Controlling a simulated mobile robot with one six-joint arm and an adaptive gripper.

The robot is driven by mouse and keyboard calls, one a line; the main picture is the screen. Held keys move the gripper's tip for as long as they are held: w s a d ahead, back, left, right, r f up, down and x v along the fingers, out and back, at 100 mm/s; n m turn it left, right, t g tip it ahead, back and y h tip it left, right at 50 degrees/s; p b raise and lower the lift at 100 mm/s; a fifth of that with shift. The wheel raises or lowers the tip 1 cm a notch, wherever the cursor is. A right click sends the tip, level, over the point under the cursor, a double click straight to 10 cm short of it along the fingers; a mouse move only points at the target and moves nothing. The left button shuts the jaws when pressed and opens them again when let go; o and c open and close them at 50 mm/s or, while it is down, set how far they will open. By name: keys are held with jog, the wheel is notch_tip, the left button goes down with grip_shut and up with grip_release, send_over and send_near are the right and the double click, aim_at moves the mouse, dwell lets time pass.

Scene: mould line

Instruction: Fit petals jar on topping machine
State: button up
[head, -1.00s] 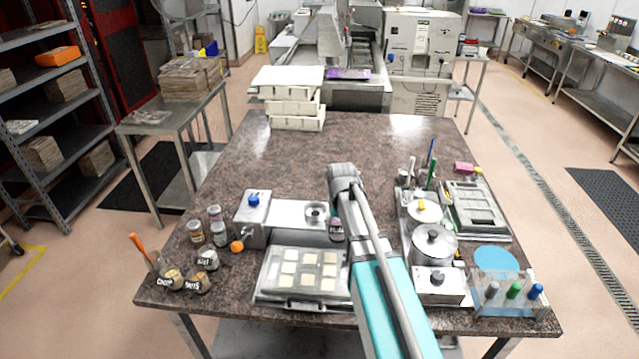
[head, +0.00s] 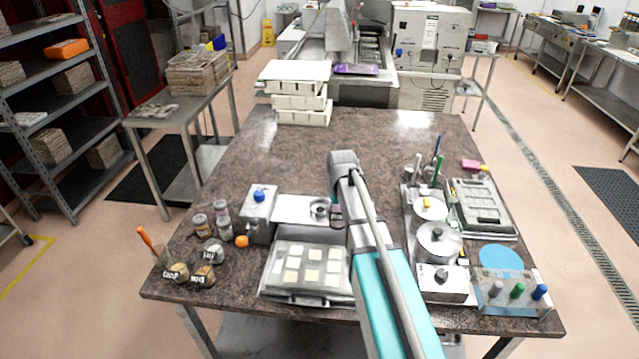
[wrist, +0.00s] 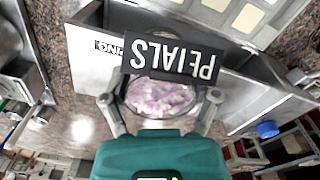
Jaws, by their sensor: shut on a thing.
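The petals jar (wrist: 160,97) shows in the wrist view, with pale purple petals inside and a black PETALS label at its far side. My gripper (wrist: 160,101) is shut on it, one finger on each side. In the head view my arm hides the gripper and most or all of the jar. The topping machine (head: 292,208) is a silver unit with a box and blue knob on its left and a round ring (head: 320,207) on its plate. The jar is close to the ring's right; I cannot tell whether they touch.
A tray of pale squares (head: 304,271) lies in front of the machine. Several small jars (head: 204,275) stand at the left. A steel pot (head: 438,242) and a mould (head: 482,207) are at the right. The table's middle is clear up to the white stacked boxes (head: 300,116).

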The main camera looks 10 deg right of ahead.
jog(key=w+a+r+n+p, duration=0.1)
jog(key=w, duration=0.4)
jog(key=w+a+r+n+p, duration=0.1)
jog(key=w+a+r+p, duration=0.1)
jog(key=w, duration=0.3)
jog(key=shift+w+a+r+n, duration=0.25)
jog(key=shift+w+r+n, duration=0.05)
jog(key=shift+w+n, duration=0.1)
jog(key=shift+s+f, duration=0.1)
jog(key=shift+f, duration=0.1)
jog(key=shift+f+b, duration=1.25)
jog(key=shift+b, duration=0.05)
jog(key=shift+s, duration=0.2)
jog(key=shift+f+b, duration=1.45)
jog(key=shift+b, duration=0.05)
dwell(0.6)
jog(key=o, duration=1)
jog(key=shift+o, duration=0.2)
